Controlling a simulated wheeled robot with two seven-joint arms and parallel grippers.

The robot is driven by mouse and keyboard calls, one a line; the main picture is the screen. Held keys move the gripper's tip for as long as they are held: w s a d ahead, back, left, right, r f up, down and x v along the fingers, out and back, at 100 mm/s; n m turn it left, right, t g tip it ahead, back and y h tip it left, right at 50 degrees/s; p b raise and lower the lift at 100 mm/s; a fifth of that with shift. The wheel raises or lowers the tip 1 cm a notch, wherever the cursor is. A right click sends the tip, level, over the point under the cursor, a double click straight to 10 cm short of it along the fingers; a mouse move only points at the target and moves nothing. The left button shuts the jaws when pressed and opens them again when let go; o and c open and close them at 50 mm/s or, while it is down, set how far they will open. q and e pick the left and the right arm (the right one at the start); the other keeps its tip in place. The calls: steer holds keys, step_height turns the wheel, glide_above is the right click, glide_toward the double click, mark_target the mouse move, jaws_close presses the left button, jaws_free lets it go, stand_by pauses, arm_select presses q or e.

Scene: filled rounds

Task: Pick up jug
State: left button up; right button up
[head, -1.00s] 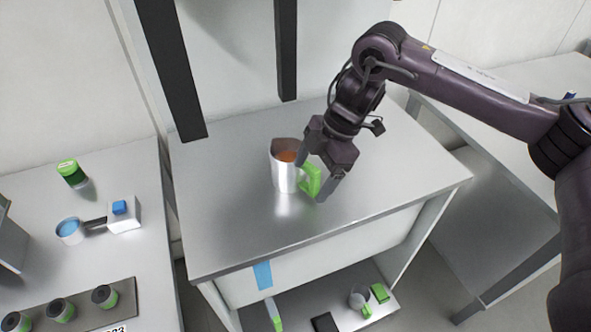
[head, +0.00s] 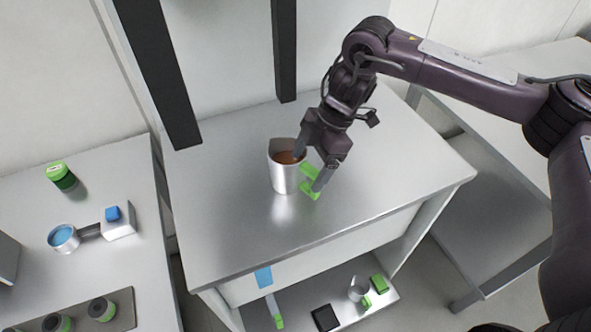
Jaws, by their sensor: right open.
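The jug (head: 283,178) is a silver metal vessel with brown contents and a bright green handle (head: 308,188) on its right side. It stands upright on the metal table. My right gripper (head: 309,172) is open at the jug's handle, with one finger by the jug's rim and the other on the handle's outer right side. The fingers appear to straddle the handle, partly hiding it. Whether they touch it cannot be told. My left gripper is not in view.
The metal table (head: 235,235) is otherwise clear around the jug. Dark posts (head: 160,75) rise at its back. A left counter holds a green-lidded jar (head: 61,176), a pan with blue contents (head: 63,238) and several cups. A lower shelf holds a small metal cup (head: 358,289) and a green block (head: 379,284).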

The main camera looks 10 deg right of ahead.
mark_target(296, 173)
steer(key=x, duration=0.4)
steer(key=shift+w+f+p, duration=0.1)
steer(key=shift+p, duration=0.3)
steer(key=c, duration=1.6)
